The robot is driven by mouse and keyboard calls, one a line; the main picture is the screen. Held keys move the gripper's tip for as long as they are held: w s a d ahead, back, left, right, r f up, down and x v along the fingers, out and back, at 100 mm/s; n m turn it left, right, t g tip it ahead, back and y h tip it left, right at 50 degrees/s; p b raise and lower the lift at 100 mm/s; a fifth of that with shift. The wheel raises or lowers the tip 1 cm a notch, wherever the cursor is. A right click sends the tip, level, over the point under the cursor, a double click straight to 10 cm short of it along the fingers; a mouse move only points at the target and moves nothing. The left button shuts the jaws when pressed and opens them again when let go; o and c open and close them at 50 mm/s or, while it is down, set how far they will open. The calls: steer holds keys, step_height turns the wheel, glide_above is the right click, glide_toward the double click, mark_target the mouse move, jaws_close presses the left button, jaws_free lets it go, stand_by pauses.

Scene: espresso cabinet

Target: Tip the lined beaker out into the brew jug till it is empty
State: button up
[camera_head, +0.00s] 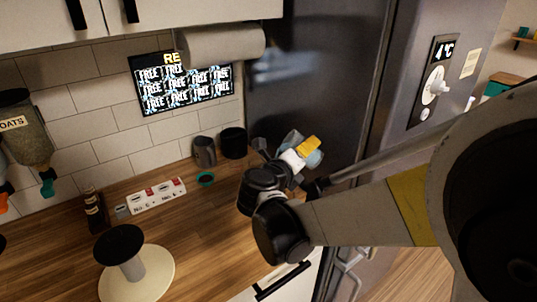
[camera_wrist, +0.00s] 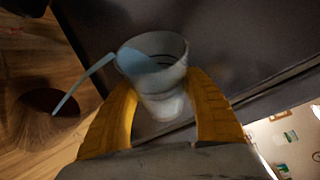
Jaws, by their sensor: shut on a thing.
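My gripper (camera_wrist: 160,100) is shut around the lined beaker (camera_wrist: 163,108), a clear cup with dark lines, with a yellow finger on each side. The beaker is tilted and has blue contents at its mouth. A thin pale blue streak, which looks like liquid, runs from its rim toward a dark round shape at the left, which I cannot identify for sure. In the head view the pale blue beaker (camera_head: 313,157) is by the fridge, partly behind my gripper (camera_head: 303,147). A grey jug-like vessel (camera_head: 204,151) stands at the back of the counter; I cannot tell if it is the brew jug.
A black canister (camera_head: 233,143) stands beside the grey vessel, with a small green ring (camera_head: 205,179) in front. The fridge (camera_head: 325,75) rises close behind my gripper.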

steer(key=shift+f+n+b, duration=0.25)
steer(key=shift+n+b, duration=0.25)
steer(key=shift+n, duration=0.1)
stand_by(0.6)
steer(key=shift+a+r+n+h, duration=0.1)
steer(key=shift+r+n+h, duration=0.4)
steer(key=shift+n, duration=0.2)
stand_by(0.7)
steer(key=shift+w+a+r+n+t+h+b, duration=0.15)
steer(key=shift+a+r+n+t+h+b, duration=0.25)
steer(key=shift+a+n, duration=0.35)
stand_by(0.6)
steer(key=shift+a+f+n+t+b, duration=0.3)
steer(key=shift+n+b, duration=0.45)
steer(key=shift+b, duration=0.15)
stand_by(0.6)
